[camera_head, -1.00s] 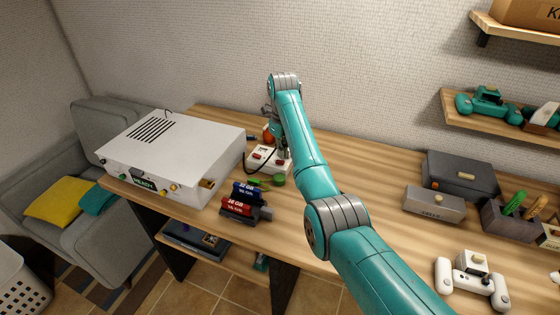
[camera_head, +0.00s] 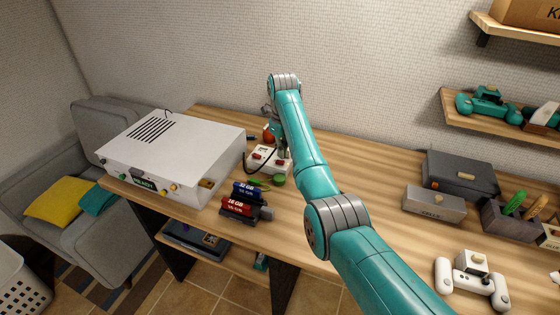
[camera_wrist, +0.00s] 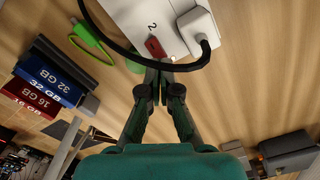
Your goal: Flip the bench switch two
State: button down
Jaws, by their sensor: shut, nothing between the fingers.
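The white switch box (camera_head: 263,167) stands on the bench right of the white device, with red switches on its top. In the wrist view, a red rocker switch (camera_wrist: 155,47) sits on the box beside a printed 2. A white plug (camera_wrist: 198,30) with a black cable is in the box to its right. My gripper (camera_wrist: 154,68) is shut and empty, its fingertips just below the red switch in the picture. I cannot tell whether they touch it. In the head view my gripper (camera_head: 284,151) is over the right part of the box, partly hidden by my arm.
The black cable (camera_wrist: 120,45) loops close around the fingertips. A green cable (camera_wrist: 91,40) and blue and red memory modules (camera_wrist: 50,80) lie to the left. The white device (camera_head: 170,150) stands left of the box. Grey boxes (camera_head: 460,172) are at the right.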

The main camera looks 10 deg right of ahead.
aim_at(282, 162)
jog(key=shift+f, duration=1.25)
dwell(1.0)
jog(key=shift+r, duration=0.1)
jog(key=shift+r, duration=3.45)
